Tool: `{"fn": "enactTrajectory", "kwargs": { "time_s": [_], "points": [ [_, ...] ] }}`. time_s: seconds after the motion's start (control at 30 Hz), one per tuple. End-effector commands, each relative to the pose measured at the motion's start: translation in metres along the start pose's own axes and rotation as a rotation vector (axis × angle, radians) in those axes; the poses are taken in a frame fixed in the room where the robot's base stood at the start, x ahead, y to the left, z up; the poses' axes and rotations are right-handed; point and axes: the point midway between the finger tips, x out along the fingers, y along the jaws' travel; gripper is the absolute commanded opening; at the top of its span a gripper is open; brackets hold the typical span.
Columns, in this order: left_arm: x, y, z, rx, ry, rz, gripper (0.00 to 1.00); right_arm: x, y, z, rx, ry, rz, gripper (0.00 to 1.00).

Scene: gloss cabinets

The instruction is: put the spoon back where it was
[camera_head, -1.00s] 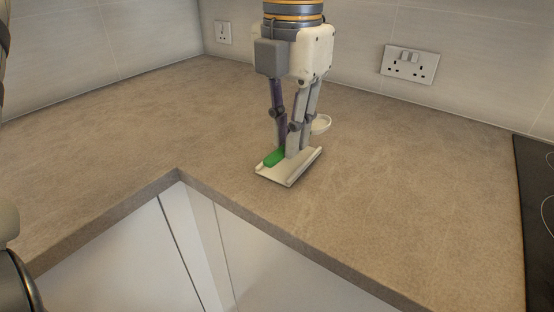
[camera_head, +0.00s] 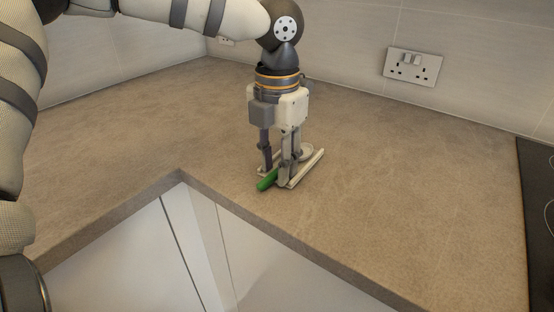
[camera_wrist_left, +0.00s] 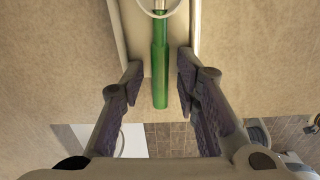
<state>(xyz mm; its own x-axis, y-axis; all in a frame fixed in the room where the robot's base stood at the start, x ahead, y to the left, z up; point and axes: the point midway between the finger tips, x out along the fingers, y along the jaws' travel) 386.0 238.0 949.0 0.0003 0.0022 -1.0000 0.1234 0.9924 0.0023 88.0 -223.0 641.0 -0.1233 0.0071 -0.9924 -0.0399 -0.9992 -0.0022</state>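The spoon has a green handle (camera_head: 267,181) and a thin silver shaft; a pale round rim (camera_head: 307,148) at its far end looks like its bowl. It lies along a narrow, pale rest (camera_head: 308,166) with raised sides, the handle end towards the front. My left gripper (camera_head: 275,172) points down over the rest, its fingers on either side of the handle. In the left wrist view the handle (camera_wrist_left: 160,75) runs between the fingers (camera_wrist_left: 156,85) with a gap on each side. My right gripper is not in view.
The rest stands on a brown worktop (camera_head: 400,190), near its inner corner edge (camera_head: 181,174). White cabinets (camera_head: 120,250) are below. A dark hob (camera_head: 538,210) is at the right, and a wall socket (camera_head: 412,67) is behind. The worktop to both sides is clear.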

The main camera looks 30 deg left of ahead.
Motion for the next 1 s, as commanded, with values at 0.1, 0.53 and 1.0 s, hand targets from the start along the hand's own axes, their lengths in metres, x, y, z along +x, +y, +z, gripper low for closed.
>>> {"fn": "enactTrajectory", "kwargs": {
  "time_s": [0.1, 0.53, 1.0],
  "points": [
    [0.0, 0.0, 0.0, 0.0, 0.0, 0.0, 0.34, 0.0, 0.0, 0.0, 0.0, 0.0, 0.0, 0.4],
    [-0.056, -0.001, -0.003, 0.001, -0.007, -0.001, 0.34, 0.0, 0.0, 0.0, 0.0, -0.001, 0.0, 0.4],
    [-0.119, -0.001, -0.004, 0.002, 0.001, -0.001, 0.34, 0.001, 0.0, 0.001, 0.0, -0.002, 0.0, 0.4]
  ]
}}
